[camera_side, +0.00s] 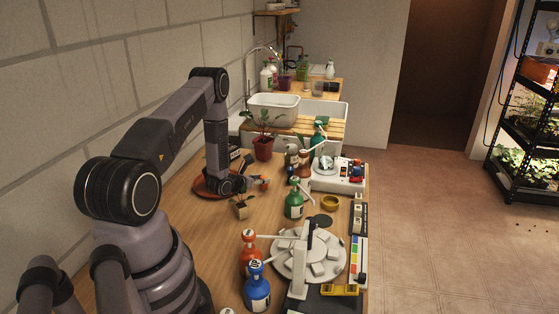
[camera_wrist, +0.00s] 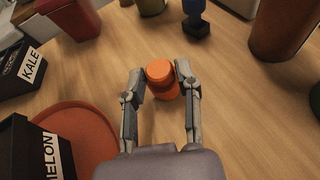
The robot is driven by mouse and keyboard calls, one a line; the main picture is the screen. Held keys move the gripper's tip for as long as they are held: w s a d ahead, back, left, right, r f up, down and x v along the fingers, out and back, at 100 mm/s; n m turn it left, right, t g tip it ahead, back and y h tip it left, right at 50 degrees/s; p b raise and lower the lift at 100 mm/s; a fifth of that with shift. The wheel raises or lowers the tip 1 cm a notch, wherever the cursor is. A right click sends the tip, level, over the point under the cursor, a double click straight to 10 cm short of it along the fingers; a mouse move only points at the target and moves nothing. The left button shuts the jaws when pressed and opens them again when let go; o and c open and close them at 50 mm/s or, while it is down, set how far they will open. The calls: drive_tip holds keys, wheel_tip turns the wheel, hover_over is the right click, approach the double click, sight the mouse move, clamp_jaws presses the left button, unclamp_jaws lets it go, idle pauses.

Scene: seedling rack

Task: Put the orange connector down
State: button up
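The orange connector (camera_wrist: 162,76) is a short round piece with a wider cap. In the wrist view it sits between the fingertips of my gripper (camera_wrist: 161,80), which appear to touch it on both sides. In the side view my gripper (camera_side: 258,184) is low over the wooden table, and only a small bit of orange shows at its fingers. I cannot tell whether the connector's base touches the table.
A terracotta saucer (camera_wrist: 92,116) and black boxes labelled KALE (camera_wrist: 28,70) and MELON (camera_wrist: 38,150) are left in the wrist view.

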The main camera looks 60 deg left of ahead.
drive_tip(key=o, duration=0.4)
